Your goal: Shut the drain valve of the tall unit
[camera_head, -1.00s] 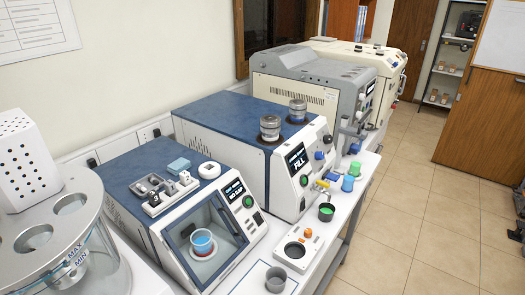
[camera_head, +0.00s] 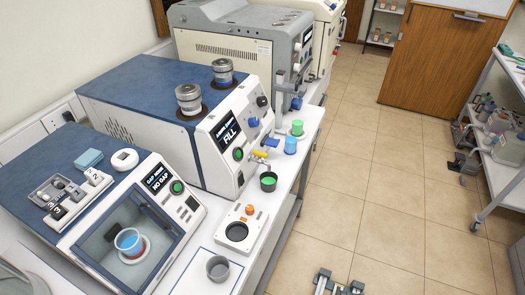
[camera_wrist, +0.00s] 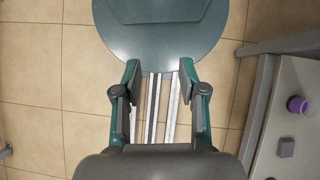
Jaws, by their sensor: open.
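The white and blue unit with a "FILL" display (camera_head: 228,135) stands on the bench in the head view, taller than the glass-fronted unit beside it. A yellow lever (camera_head: 259,154) with a blue part beside it sticks out low on its front; I cannot tell how far it is turned. A dark cup with green inside (camera_head: 268,181) stands below the lever. My gripper (camera_wrist: 160,72) is open and empty in the wrist view, pointing down over the floor, away from the unit.
The glass-fronted unit (camera_head: 130,235) holds a blue cup. A grey cup (camera_head: 218,268), a blue cup (camera_head: 291,145) and a green cup (camera_head: 297,128) stand near the bench edge. A shelf rack (camera_head: 500,130) stands at right.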

